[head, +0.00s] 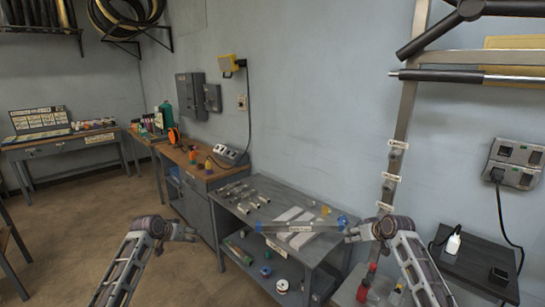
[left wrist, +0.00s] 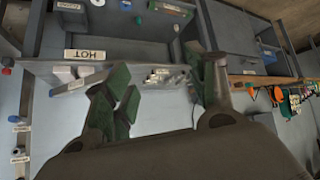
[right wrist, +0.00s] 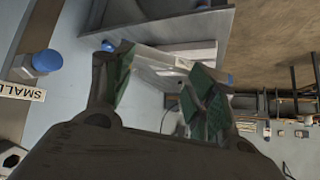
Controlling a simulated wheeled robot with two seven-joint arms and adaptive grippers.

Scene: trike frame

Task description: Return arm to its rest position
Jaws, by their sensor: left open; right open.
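My left gripper (head: 192,233) is in front of the grey workbench (head: 240,215), left of its near end. In the left wrist view its green-padded fingers (left wrist: 165,88) stand apart with nothing between them. My right gripper (head: 352,233) is by the right end of the workbench. In the right wrist view its green-padded fingers (right wrist: 163,85) are apart, with pale parts behind them; no held thing shows. A pale tube with blue ends (head: 300,227) is at the bench's front edge. Its right end appears close to my right gripper; I cannot tell whether they touch.
Metal parts (head: 238,190) lie on the workbench, and spools (head: 265,271) sit on its lower shelf. A metal post (head: 398,140) rises behind my right arm. The floor (head: 75,200) at left is open.

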